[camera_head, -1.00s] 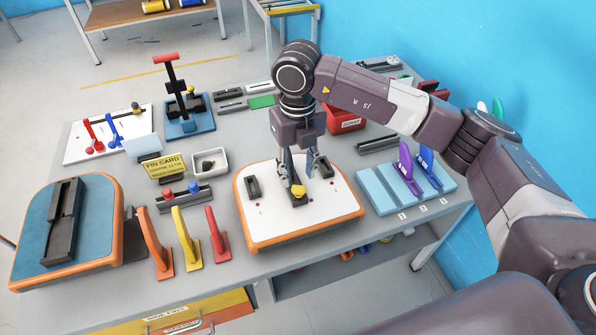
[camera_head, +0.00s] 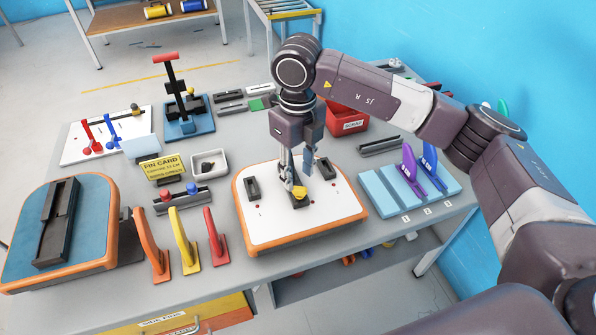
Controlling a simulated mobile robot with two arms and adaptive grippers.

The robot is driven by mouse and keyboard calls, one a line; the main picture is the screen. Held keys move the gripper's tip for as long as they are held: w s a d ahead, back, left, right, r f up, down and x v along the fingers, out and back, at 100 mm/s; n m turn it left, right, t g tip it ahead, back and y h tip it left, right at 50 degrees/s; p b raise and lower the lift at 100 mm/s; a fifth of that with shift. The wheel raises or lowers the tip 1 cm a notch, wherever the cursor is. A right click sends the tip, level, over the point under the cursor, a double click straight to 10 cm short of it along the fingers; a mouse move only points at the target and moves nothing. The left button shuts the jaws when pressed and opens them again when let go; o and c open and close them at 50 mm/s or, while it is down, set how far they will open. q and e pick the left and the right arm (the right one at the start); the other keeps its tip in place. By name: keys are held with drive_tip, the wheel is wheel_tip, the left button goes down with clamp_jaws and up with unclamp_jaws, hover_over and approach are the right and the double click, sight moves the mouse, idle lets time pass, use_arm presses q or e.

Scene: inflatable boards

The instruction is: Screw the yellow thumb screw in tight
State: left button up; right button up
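The yellow thumb screw (camera_head: 299,191) sits on a dark fin box (camera_head: 300,203) in the middle of the white board with an orange rim (camera_head: 262,227). My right gripper (camera_head: 294,183) points down just over the screw, with its fingertips at or close behind the screw's head. The fingers overlap in this view, so I cannot tell whether they touch or grip the screw. My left gripper is out of view.
Two more dark fin boxes (camera_head: 252,188) stand on the board. Orange, yellow (camera_head: 184,241) and red fins stand left of it. A light blue block (camera_head: 386,194) with purple and blue fins is on the right. A red bin (camera_head: 347,121) stands behind.

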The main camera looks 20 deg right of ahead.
drive_tip(key=shift+f+n+b, duration=0.1)
drive_tip(key=shift+n+b, duration=0.95)
drive_tip(key=shift+n, duration=0.45)
drive_tip(key=shift+a+n, duration=0.1)
drive_tip(key=shift+n, duration=0.4)
drive_tip(key=n+b, duration=0.2)
drive_tip(key=shift+s+n, duration=0.1)
drive_tip(key=shift+n, duration=0.9)
